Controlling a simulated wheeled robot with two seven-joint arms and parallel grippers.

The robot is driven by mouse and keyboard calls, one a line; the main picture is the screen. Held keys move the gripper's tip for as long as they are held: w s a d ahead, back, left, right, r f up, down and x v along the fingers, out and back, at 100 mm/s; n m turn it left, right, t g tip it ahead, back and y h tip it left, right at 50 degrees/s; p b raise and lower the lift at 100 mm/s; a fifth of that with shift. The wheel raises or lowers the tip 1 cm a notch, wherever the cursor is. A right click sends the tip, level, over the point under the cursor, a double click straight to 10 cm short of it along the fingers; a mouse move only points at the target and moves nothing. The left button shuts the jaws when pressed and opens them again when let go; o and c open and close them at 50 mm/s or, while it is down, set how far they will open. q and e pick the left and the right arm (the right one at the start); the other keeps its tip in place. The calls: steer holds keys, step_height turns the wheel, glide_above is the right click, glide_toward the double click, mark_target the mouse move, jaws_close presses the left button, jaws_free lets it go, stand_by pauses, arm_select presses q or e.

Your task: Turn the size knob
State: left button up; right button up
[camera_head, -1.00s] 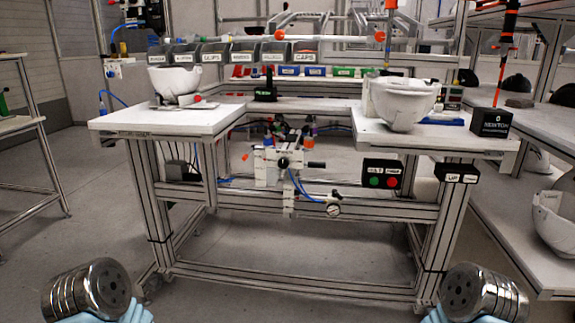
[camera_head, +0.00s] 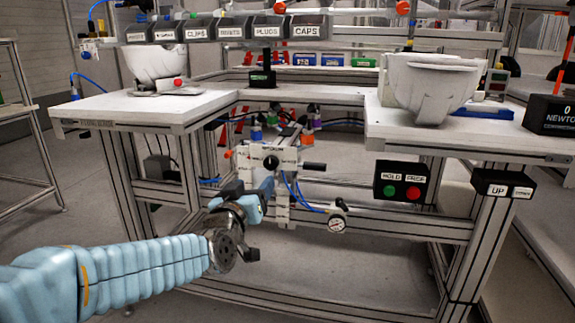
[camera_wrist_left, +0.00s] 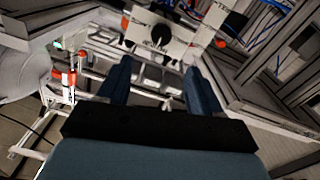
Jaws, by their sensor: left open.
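The size knob (camera_head: 271,162) is a small black round knob on the front of a white device (camera_head: 291,158) mounted under the workbench. In the left wrist view the knob (camera_wrist_left: 161,33) faces me at the top, ahead of the fingers. My left gripper (camera_head: 251,188) reaches in from the lower left, just below and left of the knob. Its two blue fingers stand apart in the left wrist view (camera_wrist_left: 160,82), with nothing between them. The knob looks clear of the fingertips. My right gripper is not in view.
A pressure gauge (camera_head: 337,224) on blue hoses hangs right of the device. A button box (camera_head: 400,181) is on the frame. White helmet shells rest on the left (camera_head: 156,65) and right (camera_head: 430,85) tops of the bench (camera_head: 105,108). Open floor lies in front.

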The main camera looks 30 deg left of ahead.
mark_target(270, 164)
arm_select(q)
steer(key=p+x, duration=0.2)
steer(key=x, duration=1)
steer(key=shift+w+a, duration=0.15)
steer(key=shift+w, duration=0.25)
steer(key=c, duration=1.1)
steer(key=shift+o, duration=0.2)
